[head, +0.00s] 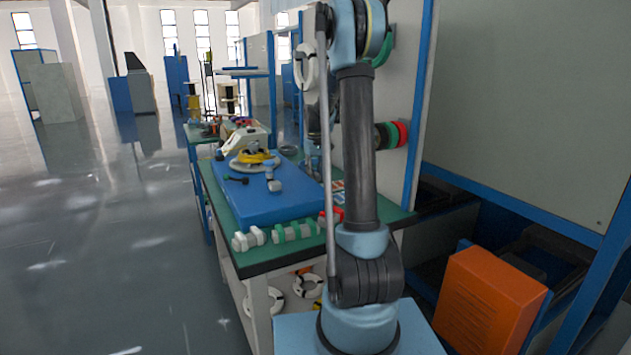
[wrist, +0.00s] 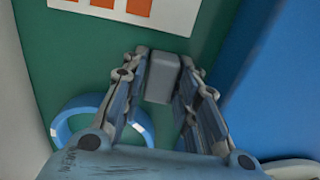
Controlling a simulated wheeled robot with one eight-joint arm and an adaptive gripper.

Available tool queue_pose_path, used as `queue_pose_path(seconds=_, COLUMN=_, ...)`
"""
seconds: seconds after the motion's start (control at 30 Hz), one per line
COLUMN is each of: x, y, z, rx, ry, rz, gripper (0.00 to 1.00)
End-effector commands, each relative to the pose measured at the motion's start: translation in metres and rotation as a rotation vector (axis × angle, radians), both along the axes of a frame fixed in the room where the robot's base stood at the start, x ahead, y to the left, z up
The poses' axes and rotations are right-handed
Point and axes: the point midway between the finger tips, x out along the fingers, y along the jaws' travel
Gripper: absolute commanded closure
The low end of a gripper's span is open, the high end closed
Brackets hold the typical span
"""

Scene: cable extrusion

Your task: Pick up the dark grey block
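The dark grey block (wrist: 163,78) is in the wrist view, between the two fingers of my gripper (wrist: 166,66), over the green tabletop (wrist: 40,60). One finger lies close along each side of it. I cannot tell whether both fingers press on it or whether it rests on the table. In the head view my arm rises in front of the green table, and I cannot make out the block or my fingertips there.
A blue ring (wrist: 62,127) lies left of the gripper and a blue slab (wrist: 282,85) stands close on the right. A white sheet with orange patches (wrist: 135,12) lies beyond. White (head: 249,239) and green (head: 296,232) pieces sit on the table's near edge.

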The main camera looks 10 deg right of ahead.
Motion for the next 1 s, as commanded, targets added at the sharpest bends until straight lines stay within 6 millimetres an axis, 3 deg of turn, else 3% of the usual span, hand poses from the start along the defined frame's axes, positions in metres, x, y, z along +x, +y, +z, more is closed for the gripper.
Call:
queue_pose_path(seconds=0.1, x=0.000, y=0.000, z=0.000, rx=0.000, ry=0.000, rz=0.000, gripper=1.00)
queue_pose_path(seconds=0.47, x=0.000, y=-0.001, z=0.005, rx=0.000, ry=0.000, rz=-0.001, gripper=1.00)
queue_pose_path(seconds=1.0, x=0.000, y=-0.001, z=0.088, rx=0.000, ry=0.000, rz=-0.002, gripper=1.00)
